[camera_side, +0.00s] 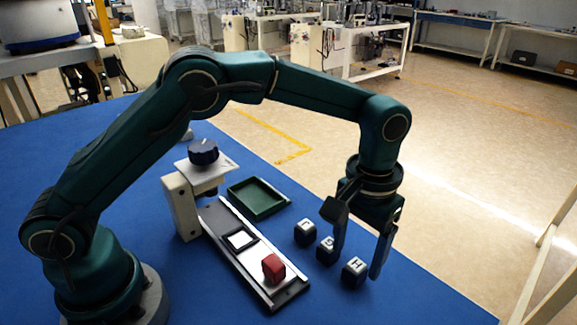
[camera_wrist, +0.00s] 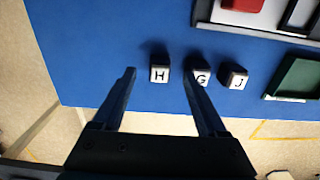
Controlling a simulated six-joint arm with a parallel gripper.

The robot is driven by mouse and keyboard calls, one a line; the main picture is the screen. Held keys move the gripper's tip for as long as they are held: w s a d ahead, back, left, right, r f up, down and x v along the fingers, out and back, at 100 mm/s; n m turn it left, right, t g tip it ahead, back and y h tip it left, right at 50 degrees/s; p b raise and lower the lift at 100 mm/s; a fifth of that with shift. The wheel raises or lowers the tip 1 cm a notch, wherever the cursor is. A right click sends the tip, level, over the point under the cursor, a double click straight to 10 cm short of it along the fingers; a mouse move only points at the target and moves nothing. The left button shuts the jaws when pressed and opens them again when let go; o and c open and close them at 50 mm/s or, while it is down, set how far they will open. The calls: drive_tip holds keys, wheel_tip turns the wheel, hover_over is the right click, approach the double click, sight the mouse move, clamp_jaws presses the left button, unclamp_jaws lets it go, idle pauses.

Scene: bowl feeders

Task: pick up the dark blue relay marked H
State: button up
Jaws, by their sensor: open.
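The dark blue relay marked H (camera_side: 354,272) stands upright on the blue table, with a white top. It also shows in the wrist view (camera_wrist: 160,74), where it appears between my two fingertips. My gripper (camera_side: 358,262) is open and points down, its fingers on either side of H in the picture. I see a gap on both sides of H in the wrist view (camera_wrist: 160,82), so the fingers look apart from it. I cannot tell exactly how far the tips are above the table.
The relay marked G (camera_side: 326,250) is close to H, partly hidden by a finger in the wrist view. The relay marked J (camera_side: 305,233) is beyond it.

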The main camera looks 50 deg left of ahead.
sight(354, 266)
drive_tip(key=shift+f, duration=2.25)
clamp_jaws()
